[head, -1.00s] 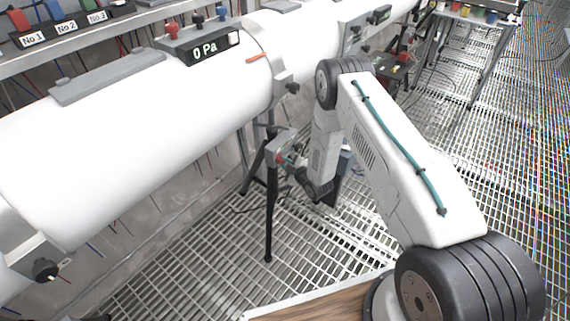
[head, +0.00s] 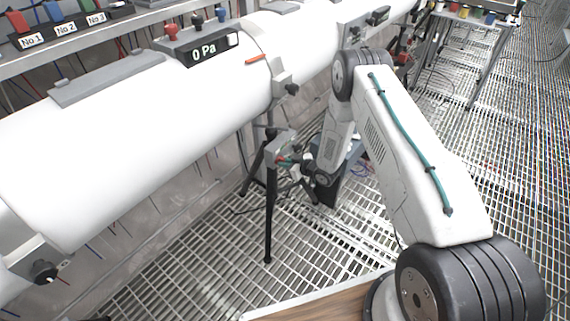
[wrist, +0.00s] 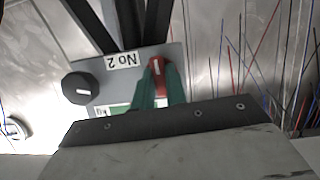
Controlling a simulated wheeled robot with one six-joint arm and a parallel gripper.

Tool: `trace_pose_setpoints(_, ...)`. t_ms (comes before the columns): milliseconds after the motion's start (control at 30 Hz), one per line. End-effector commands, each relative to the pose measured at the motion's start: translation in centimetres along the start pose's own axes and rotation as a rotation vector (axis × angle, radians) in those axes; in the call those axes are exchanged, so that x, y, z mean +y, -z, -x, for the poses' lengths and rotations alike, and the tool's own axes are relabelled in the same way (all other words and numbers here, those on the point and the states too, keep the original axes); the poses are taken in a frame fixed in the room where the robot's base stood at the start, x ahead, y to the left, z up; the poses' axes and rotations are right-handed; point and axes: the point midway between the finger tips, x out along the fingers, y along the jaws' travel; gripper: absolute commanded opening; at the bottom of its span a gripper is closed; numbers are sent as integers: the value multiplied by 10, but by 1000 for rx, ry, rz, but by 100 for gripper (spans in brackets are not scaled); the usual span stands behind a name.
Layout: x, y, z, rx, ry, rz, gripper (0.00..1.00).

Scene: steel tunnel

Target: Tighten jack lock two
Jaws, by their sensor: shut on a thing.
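A grey box marked No 2 (wrist: 112,78) fills the upper left of the wrist view. It has a black knob (wrist: 80,88) with a white mark and a red knob (wrist: 157,68) with a white line. My gripper (wrist: 155,75) has its green fingers shut around the red knob, hiding its sides. A green display below the label is partly covered by the fingers. In the head view the same box (head: 279,148) sits on a black tripod under the white tube, and my gripper reaches its right side. The knob is too small to make out well there.
The large white tube (head: 130,130) runs above the box, with a 0 Pa display (head: 204,49) on top. Black tripod legs (head: 269,215) stand on the grating floor. A dark box (head: 335,175) stands behind my wrist. Thin wires hang along the wall.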

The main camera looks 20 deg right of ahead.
Motion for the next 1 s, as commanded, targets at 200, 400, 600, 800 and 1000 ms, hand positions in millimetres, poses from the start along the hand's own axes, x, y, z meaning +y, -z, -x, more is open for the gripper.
trace_pose_setpoints(200,-1,-3,1,-5,20,-49,0)
trace_pose_setpoints(400,-1,-3,1,-5,25,-59,0)
trace_pose_setpoints(600,-1,-3,1,-5,25,-59,0)
trace_pose_setpoints(800,-1,-2,1,-4,24,-58,35)
trace_pose_setpoints(1000,-1,-1,0,-2,25,-56,35)
